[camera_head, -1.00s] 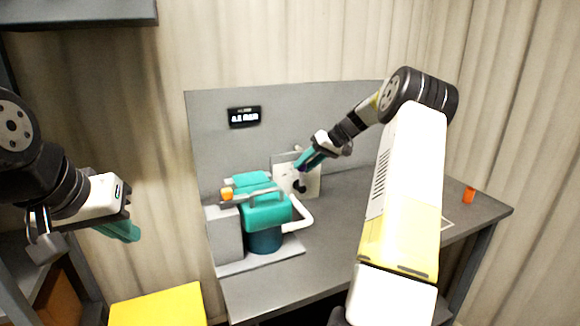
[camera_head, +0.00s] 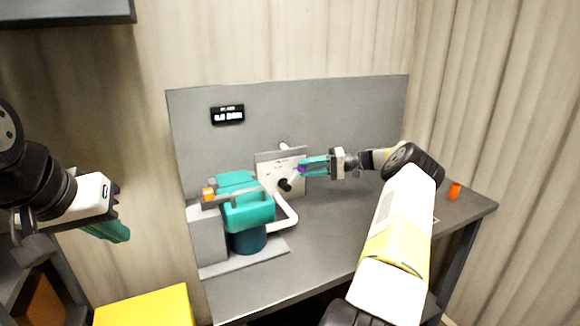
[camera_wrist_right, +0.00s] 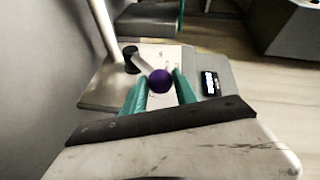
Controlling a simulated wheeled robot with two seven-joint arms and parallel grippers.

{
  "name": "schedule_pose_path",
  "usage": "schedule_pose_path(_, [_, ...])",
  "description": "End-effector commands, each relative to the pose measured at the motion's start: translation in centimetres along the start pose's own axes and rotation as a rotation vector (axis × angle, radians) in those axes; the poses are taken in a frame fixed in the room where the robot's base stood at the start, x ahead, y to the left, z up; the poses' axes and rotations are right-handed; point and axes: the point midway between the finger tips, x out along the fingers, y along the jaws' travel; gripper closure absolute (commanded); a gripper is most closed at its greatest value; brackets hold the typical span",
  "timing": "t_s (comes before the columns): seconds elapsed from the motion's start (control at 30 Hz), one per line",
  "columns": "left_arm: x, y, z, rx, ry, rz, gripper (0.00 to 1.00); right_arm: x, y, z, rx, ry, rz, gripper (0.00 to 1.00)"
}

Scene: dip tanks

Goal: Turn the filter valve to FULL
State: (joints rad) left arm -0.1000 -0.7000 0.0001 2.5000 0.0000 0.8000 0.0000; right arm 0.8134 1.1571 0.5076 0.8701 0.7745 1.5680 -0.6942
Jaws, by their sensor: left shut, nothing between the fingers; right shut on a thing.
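The filter valve is on a pale plate (camera_head: 268,165) standing on the bench, with a black hub (camera_head: 285,185) and a lever ending in a purple knob (camera_wrist_right: 160,81). In the right wrist view the black hub (camera_wrist_right: 131,59) is up and left of the knob, with the pale lever between them. My right gripper (camera_head: 302,170) is shut on the purple knob, its teal fingers on both sides of it. The plate's lettering is too small to read. My left gripper (camera_head: 122,234) is shut and empty at the left, away from the bench.
A teal pump (camera_head: 247,212) with a white pipe (camera_head: 287,222) stands left of the valve. A small display (camera_head: 228,115) is on the grey back panel (camera_head: 330,115). An orange cup (camera_head: 454,190) is at the bench's right end. A yellow box (camera_head: 145,307) is at lower left.

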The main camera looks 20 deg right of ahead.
Motion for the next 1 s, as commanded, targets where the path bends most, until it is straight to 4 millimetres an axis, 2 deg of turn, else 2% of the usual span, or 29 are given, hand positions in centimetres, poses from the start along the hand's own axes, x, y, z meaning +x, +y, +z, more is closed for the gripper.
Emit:
schedule_pose_path(0.63, [0.0, 0.0, 0.0, 0.0, 0.0, 0.0, 1.0, 0.56, 0.65, 0.47, 0.031, -0.003, -0.046, 1.0])
schedule_pose_path(0.67, [0.0, 0.0, 0.0, 0.0, 0.0, 0.0, 1.0, 0.56, 0.66, 0.48, 0.031, -0.003, -0.046, 0.62])
schedule_pose_path(0.7, [0.0, 0.0, 0.0, 0.0, 0.0, 0.0, 1.0, 0.56, 0.67, 0.48, 0.031, -0.003, -0.046, 0.57])
schedule_pose_path(1.0, [0.0, 0.0, 0.0, 0.0, 0.0, 0.0, 1.0, 0.28, 0.48, 0.26, 0.024, 0.004, -0.044, 0.57])
